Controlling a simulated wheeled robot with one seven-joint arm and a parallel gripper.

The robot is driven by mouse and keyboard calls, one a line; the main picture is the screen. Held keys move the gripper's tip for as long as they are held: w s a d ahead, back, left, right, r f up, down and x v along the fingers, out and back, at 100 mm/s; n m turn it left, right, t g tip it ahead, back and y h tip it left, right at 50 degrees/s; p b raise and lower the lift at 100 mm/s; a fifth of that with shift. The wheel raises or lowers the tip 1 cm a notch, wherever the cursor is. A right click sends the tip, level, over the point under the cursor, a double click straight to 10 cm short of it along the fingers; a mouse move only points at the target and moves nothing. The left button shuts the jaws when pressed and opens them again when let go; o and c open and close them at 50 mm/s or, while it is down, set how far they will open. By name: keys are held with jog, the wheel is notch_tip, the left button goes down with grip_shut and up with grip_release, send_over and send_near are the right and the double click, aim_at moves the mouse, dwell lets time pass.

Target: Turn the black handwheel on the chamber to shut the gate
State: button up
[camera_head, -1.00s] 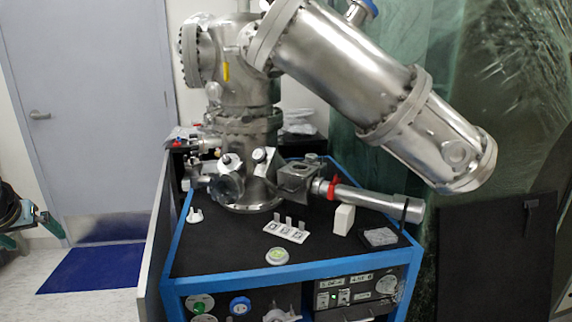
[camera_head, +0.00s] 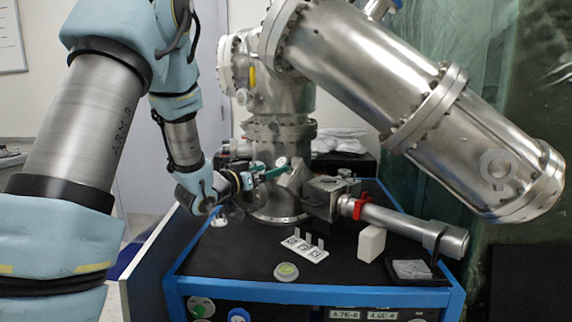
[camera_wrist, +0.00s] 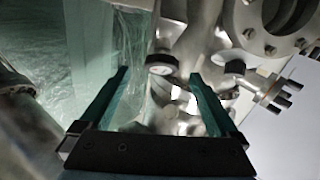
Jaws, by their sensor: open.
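The steel chamber (camera_head: 278,95) stands upright on the black bench top. A small round handwheel (camera_head: 282,161) with a dark rim and pale face sits low on the chamber's front. In the wrist view the handwheel (camera_wrist: 162,66) shows between and beyond my two green fingertips. My gripper (camera_head: 268,173) is at the wheel's left in the head view, its fingers pointing toward it. The wrist view shows my gripper (camera_wrist: 160,76) open and empty. I cannot tell whether a fingertip touches the wheel. The gate itself is not visible.
Another dark knob (camera_wrist: 235,67) lies right of my fingers. A horizontal steel tube (camera_head: 415,225) with a red clamp extends right. A small rack (camera_head: 304,249), white block (camera_head: 371,243), round green-topped dish (camera_head: 286,271) and grey pad (camera_head: 411,268) lie in front. A large angled cylinder overhangs the right.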

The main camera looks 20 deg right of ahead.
aim_at(279, 165)
jog(key=p+x, duration=0.1)
jog(key=x, duration=0.5)
jog(key=shift+w+d, duration=0.1)
jog(key=shift+w, duration=0.05)
jog(key=c, duration=1.4)
jog(key=shift+o, duration=0.2)
jog(key=shift+m, duration=0.3)
